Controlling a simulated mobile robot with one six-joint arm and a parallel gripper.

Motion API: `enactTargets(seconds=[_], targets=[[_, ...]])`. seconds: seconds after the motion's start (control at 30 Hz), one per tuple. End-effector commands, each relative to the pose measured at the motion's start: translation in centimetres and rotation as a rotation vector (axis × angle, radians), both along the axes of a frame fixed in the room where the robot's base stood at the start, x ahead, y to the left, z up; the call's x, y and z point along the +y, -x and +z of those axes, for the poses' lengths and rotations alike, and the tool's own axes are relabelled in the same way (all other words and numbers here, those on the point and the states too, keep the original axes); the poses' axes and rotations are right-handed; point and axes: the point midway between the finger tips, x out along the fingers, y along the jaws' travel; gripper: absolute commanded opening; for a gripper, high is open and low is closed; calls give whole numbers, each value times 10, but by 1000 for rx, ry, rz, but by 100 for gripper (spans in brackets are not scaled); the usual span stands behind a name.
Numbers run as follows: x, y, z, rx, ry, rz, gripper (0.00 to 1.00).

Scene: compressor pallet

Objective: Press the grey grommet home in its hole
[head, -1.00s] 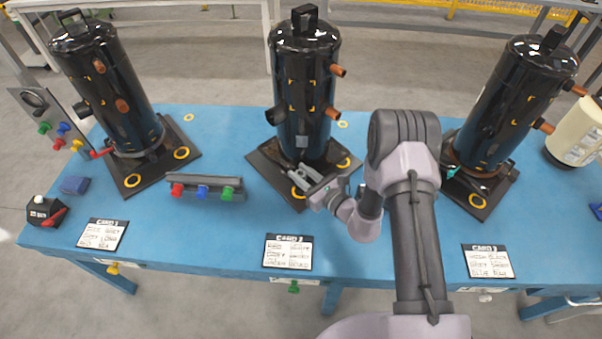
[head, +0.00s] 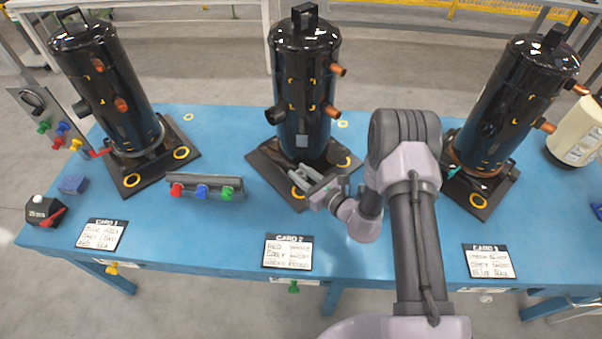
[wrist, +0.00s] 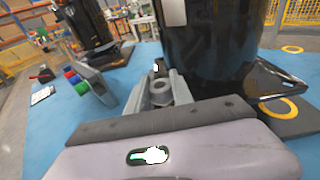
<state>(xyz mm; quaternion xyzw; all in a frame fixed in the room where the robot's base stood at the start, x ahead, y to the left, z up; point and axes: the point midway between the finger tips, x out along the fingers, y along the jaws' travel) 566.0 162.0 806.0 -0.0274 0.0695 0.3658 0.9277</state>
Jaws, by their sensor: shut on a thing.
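My gripper (head: 299,179) is low at the front of the middle black compressor (head: 305,90). It is over the dark base plate (head: 262,162), beside a yellow-ringed hole (head: 298,192) that it partly covers. In the wrist view my gripper (wrist: 160,82) is shut on the grey grommet (wrist: 160,87), a small ring-shaped piece between the two grey fingers. The grommet cannot be made out in the head view. The fingers hide what lies under it, so I cannot tell whether it touches the plate or hole.
Compressors stand at left (head: 105,85) and right (head: 515,100) on the blue table (head: 360,265). A rack with red, blue and green plugs (head: 208,189) is left of my gripper. Card 2 (head: 287,251) lies in front. A second yellow ring (head: 345,161) marks the plate's right side.

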Motion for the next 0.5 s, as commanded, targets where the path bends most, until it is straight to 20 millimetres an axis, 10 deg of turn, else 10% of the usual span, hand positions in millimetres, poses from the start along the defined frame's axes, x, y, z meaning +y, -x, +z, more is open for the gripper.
enactTargets(seconds=[0.5], targets=[[0,0,-14,0,0,0,0]])
